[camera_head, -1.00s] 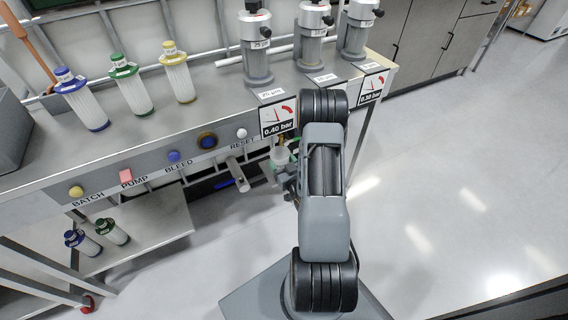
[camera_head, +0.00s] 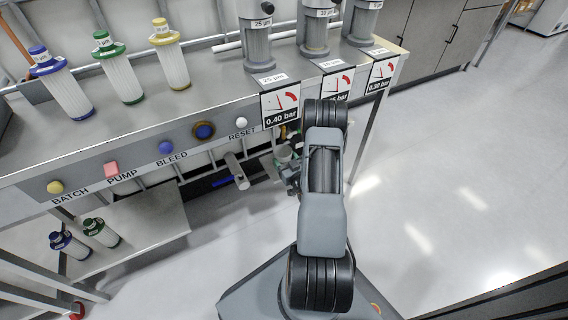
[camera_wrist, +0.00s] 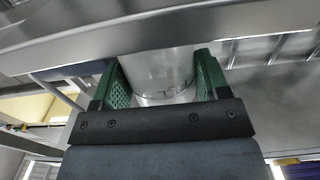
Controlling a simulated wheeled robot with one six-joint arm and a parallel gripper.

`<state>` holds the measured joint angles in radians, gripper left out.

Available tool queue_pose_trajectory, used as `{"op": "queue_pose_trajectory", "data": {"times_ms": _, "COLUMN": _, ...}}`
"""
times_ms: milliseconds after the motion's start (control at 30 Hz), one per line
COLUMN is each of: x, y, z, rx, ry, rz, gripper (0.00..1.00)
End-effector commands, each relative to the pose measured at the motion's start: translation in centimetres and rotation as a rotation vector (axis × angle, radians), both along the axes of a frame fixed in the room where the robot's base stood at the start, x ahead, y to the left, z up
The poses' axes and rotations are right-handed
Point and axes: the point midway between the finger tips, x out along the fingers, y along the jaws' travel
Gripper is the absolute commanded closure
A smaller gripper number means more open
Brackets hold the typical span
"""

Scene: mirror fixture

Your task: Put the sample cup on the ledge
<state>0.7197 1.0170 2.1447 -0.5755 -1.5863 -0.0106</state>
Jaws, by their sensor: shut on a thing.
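The sample cup (camera_wrist: 158,72) is a clear, pale vessel between the green finger pads of my gripper (camera_wrist: 160,88) in the wrist view. My gripper is shut on it. The cup's upper part is hidden by a metal edge (camera_wrist: 150,28) that crosses the view just above. In the head view my gripper (camera_head: 290,172) is mostly hidden behind my own arm, below the bench front near the gauge cards. Only a small part of the cup (camera_head: 284,153) shows there. I cannot tell which surface is the ledge.
A metal bench (camera_head: 130,140) carries filter cartridges and grey housings (camera_head: 257,45). A lower shelf (camera_head: 150,225) holds two cartridges. Floor to the right is clear.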

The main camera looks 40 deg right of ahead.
Motion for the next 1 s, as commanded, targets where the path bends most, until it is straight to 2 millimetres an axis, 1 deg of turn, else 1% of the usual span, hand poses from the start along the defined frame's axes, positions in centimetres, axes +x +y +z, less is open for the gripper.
{"op": "queue_pose_trajectory", "data": {"times_ms": 33, "x": -0.05, "y": -0.18, "z": -0.36, "rx": -0.001, "ry": -0.002, "rz": -0.003, "gripper": 0.53}}
{"op": "queue_pose_trajectory", "data": {"times_ms": 233, "x": -0.07, "y": -0.18, "z": -0.16, "rx": -0.001, "ry": -0.002, "rz": -0.004, "gripper": 0.53}}
{"op": "queue_pose_trajectory", "data": {"times_ms": 400, "x": -0.02, "y": -0.09, "z": -0.62, "rx": -0.001, "ry": -0.002, "rz": -0.002, "gripper": 0.53}}
{"op": "queue_pose_trajectory", "data": {"times_ms": 433, "x": -0.02, "y": -0.08, "z": -0.59, "rx": -0.001, "ry": -0.002, "rz": -0.001, "gripper": 0.3}}
{"op": "queue_pose_trajectory", "data": {"times_ms": 700, "x": 0.02, "y": 0.05, "z": -0.47, "rx": -0.001, "ry": -0.001, "rz": 0.0, "gripper": 0.05}}
{"op": "queue_pose_trajectory", "data": {"times_ms": 900, "x": 0.02, "y": 0.04, "z": -0.44, "rx": 0.0, "ry": -0.001, "rz": 0.0, "gripper": 0.05}}
{"op": "queue_pose_trajectory", "data": {"times_ms": 1000, "x": 0.01, "y": 0.03, "z": -0.01, "rx": -0.001, "ry": -0.002, "rz": 0.0, "gripper": 0.05}}
